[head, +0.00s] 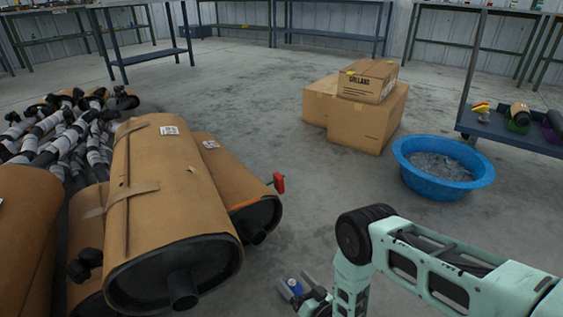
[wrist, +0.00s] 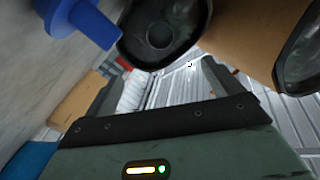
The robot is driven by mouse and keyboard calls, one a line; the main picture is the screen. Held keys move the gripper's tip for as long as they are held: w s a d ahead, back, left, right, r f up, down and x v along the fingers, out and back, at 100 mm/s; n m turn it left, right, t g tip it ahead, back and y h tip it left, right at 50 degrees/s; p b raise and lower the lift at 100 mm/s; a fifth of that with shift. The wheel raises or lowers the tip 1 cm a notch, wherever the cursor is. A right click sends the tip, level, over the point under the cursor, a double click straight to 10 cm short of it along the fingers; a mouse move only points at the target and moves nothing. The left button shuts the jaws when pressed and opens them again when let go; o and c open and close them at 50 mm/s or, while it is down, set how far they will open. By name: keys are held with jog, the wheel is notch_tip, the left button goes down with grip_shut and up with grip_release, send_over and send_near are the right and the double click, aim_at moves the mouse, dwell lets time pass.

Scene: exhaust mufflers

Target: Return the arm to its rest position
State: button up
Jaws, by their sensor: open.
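My arm reaches in from the lower right of the head view, with its elbow bent beside the mufflers. My gripper (head: 296,280) is low at the bottom edge, its dark fingers apart, in front of and to the right of the wrapped mufflers. A blue round-ended part (wrist: 82,18) shows at the upper left there, apart from the fingers.
Brown-wrapped mufflers (head: 165,200) are stacked at left, one with a red-handled thing (head: 278,183). Cardboard boxes (head: 360,105) and a blue tub (head: 443,168) stand right of centre. A blue-grey cart (head: 510,131) is at the right edge. The middle floor is clear.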

jog(key=w+a+r+n+g+h+p, duration=0.15)
jog(key=w+a+r, duration=0.25)
jog(key=r, duration=0.5)
jog(key=w+a+r+g+h+p, duration=0.1)
jog(key=w+a+r+g+p, duration=0.2)
jog(key=r, duration=0.6)
jog(key=s+r+n+g+h, duration=0.15)
jog(key=s+r+g, duration=0.25)
jog(key=r, duration=0.9)
jog(key=s+d+r+n+g+h+p, duration=0.1)
jog(key=s+d+r+g+h+p, duration=0.1)
jog(key=s+d+r, duration=0.6)
jog(key=s+d+r+n+g+h+p, duration=0.2)
jog(key=s+r, duration=0.4)
jog(key=s, duration=0.6)
jog(key=s+d+r+n+g+h+p, duration=0.1)
jog(key=s+d+r+g+p, duration=0.15)
jog(key=s+d+r, duration=0.55)
jog(key=a+r+p, duration=0.1)
jog(key=r+p, duration=1.7)
jog(key=s+a+r+p, duration=0.1)
jog(key=a+r+p, duration=0.1)
jog(key=r+p, duration=1.6)
jog(key=shift+a+r+p, duration=0.15)
jog(key=shift+a+p, duration=0.15)
jog(key=c, duration=0.9)
